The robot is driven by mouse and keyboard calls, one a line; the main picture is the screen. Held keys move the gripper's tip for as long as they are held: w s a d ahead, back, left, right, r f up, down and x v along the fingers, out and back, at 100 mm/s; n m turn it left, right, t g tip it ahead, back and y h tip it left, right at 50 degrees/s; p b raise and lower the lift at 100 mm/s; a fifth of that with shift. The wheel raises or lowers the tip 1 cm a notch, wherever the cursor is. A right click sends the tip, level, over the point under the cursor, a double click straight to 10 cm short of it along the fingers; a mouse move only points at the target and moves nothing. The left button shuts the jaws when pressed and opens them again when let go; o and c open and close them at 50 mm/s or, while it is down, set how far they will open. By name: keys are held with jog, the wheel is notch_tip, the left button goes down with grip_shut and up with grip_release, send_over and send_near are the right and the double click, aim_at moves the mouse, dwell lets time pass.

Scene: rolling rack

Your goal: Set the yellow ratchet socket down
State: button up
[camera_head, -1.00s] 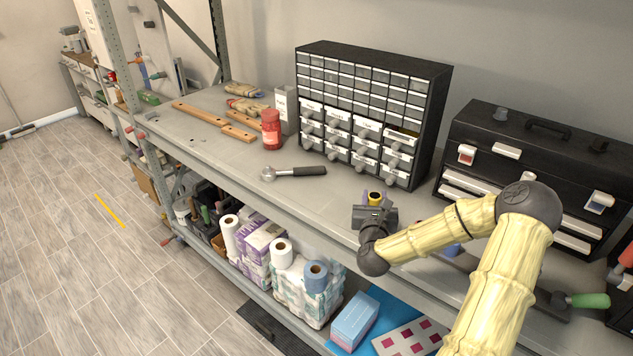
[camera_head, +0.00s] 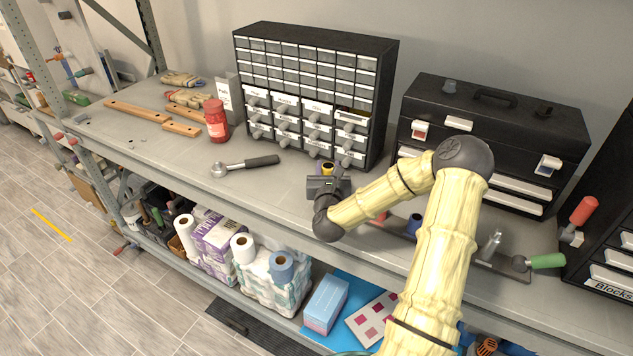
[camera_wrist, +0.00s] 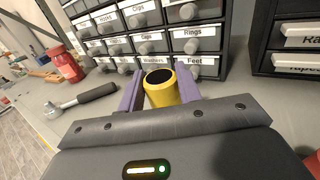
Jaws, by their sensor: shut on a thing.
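The yellow ratchet socket (camera_wrist: 161,89) is a short yellow cylinder with a dark open top. My gripper (camera_wrist: 160,92) is shut on it, with a purple finger on each side, in the wrist view. In the head view the socket (camera_head: 327,167) shows just behind my gripper (camera_head: 328,176), over the upper shelf in front of the drawer cabinet. Its lower end is hidden by the gripper, so I cannot tell whether it touches the shelf.
A ratchet (camera_head: 244,166) lies on the grey shelf (camera_head: 165,155) left of my gripper. The drawer cabinet (camera_head: 310,95) stands close behind. A red jar (camera_head: 216,121) is farther left. A black toolbox (camera_head: 490,135) stands right. Bare shelf lies between ratchet and gripper.

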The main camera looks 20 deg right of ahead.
jog(key=shift+d+f, duration=0.2)
jog(key=shift+f, duration=0.8)
jog(key=shift+f+p, duration=0.5)
jog(key=shift+f, duration=1.4)
jog(key=shift+w+f+b, duration=0.1)
jog(key=shift+f+b, duration=0.3)
jog(key=shift+b, duration=0.05)
jog(key=shift+a+f, duration=0.15)
jog(key=shift+f, duration=0.05)
